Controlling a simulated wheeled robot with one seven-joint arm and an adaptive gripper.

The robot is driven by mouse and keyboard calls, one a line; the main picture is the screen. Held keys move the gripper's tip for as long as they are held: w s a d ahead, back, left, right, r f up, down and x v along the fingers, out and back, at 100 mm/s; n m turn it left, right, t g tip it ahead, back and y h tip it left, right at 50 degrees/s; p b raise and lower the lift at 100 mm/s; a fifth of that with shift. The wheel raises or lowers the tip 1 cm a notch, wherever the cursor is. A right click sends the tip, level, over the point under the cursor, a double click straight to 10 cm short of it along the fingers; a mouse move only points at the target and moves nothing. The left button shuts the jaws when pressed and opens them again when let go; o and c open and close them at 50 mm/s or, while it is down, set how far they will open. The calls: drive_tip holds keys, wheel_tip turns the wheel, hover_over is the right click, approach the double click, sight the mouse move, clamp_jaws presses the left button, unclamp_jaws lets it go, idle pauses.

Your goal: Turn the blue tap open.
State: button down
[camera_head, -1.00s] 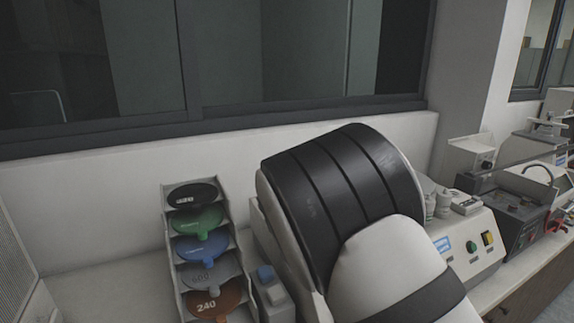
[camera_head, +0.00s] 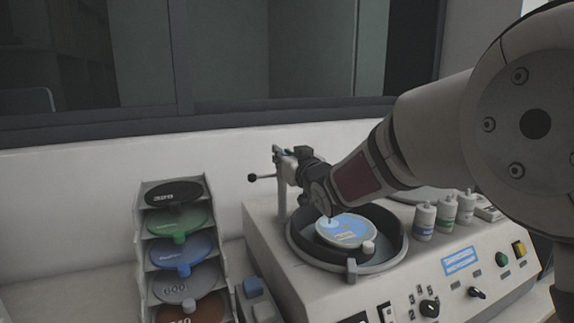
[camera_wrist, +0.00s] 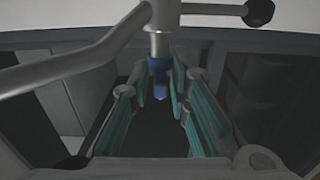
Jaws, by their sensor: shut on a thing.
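The blue tap (camera_wrist: 159,85) is a small blue piece below a metal spout in the wrist view, between my finger pads. My gripper (camera_wrist: 165,76) is closed around it, with teal pads on both sides. In the head view my gripper (camera_head: 307,165) reaches from the right to the top of the upright metal post (camera_head: 282,198). Only a small bit of blue shows there, and the fingers hide most of the tap. A bar with a black knob (camera_head: 253,177) sticks out to the left of the post.
The post stands beside a round black bowl (camera_head: 300,253) with a blue-and-white disc (camera_head: 346,231) inside. A rack of coloured discs (camera_head: 142,250) stands at the left. Several small bottles (camera_head: 424,222) stand on the machine at the right. A wall and window are behind.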

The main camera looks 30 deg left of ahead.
idle(0.6)
drive_tip(key=c, duration=1.7)
unclamp_jaws()
drive_tip(key=v, duration=1.2)
drive_tip(key=shift+w, duration=0.1)
